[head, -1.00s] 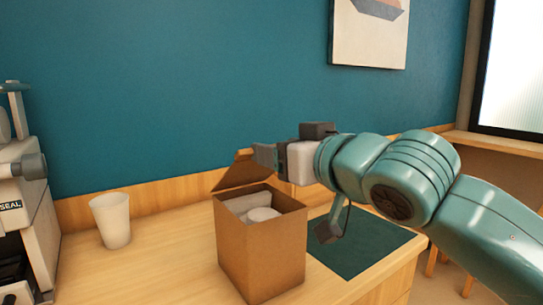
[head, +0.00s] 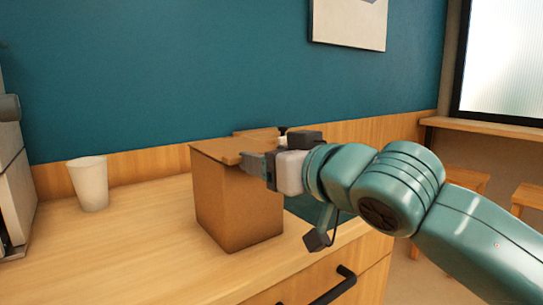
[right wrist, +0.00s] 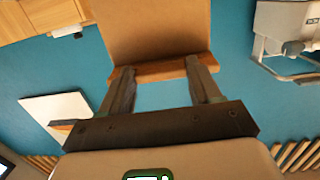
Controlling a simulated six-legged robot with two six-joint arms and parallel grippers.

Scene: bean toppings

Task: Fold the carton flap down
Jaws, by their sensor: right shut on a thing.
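The brown cardboard carton (head: 240,208) stands upright on the wooden counter. Its flap (head: 220,149) lies roughly level across the top, and the inside is hidden. My right gripper (head: 250,161) is at the flap's right front, at the height of the carton's top, and is shut on the flap. In the right wrist view the fingers (right wrist: 162,74) stand at either side of a brown cardboard edge, with a broad brown panel (right wrist: 155,32) beyond. My left gripper is not in view.
A white cup (head: 88,184) stands on the counter left of the carton. A grey machine (head: 14,185) is at the far left edge. A dark green mat (head: 305,207) lies partly hidden behind my right arm. The counter between cup and carton is clear.

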